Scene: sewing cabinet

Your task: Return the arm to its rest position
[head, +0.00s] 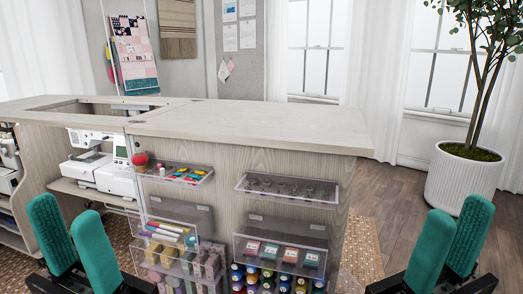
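My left gripper (67,218) is at the lower left, its two teal fingers pointing up with a gap between them and nothing held. My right gripper (458,212) is at the lower right, its teal fingers also apart and empty. Both are in front of the sewing cabinet (290,122), one to each side, and appear clear of it. Most of both arms is outside the view.
A white sewing machine (103,174) sits in the cabinet's left opening. Clear trays (287,201) on the cabinet front hold bobbins, markers and thread spools. A potted plant (463,185) stands at right. The cabinet top is mostly clear.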

